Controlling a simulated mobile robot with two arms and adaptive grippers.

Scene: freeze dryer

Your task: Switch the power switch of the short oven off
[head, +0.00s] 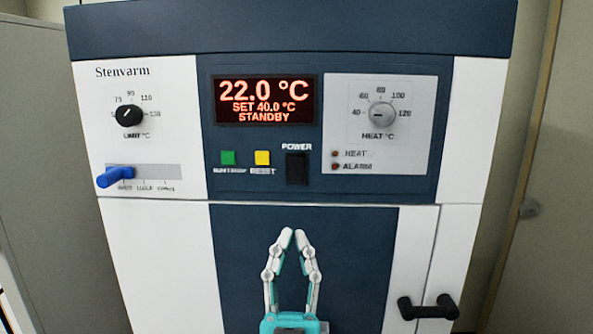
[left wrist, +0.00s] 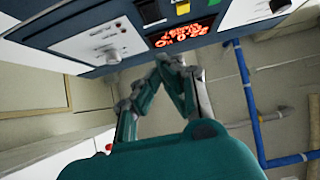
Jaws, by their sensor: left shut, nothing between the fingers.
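The short oven (head: 145,270) fills the middle of the head view, with a dark blue control panel on top. Its black power switch (head: 297,168) sits under the POWER label, right of the yellow button. My left gripper (head: 293,235) is shut and empty, fingertips pointing up, below the switch in the picture and in front of the dark door. The left wrist view shows the panel upside down, with the black switch (left wrist: 150,12) at the top edge and the shut fingertips (left wrist: 172,62) below it. Whether the tips touch the oven cannot be told. My right gripper is not in view.
The display (head: 265,101) reads 22.0 °C, SET 40.0 °C, STANDBY. A green button (head: 228,158) and the yellow button (head: 262,158) are left of the switch. Dials (head: 382,115), a blue lever (head: 115,177) and a black door handle (head: 428,308) also stick out.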

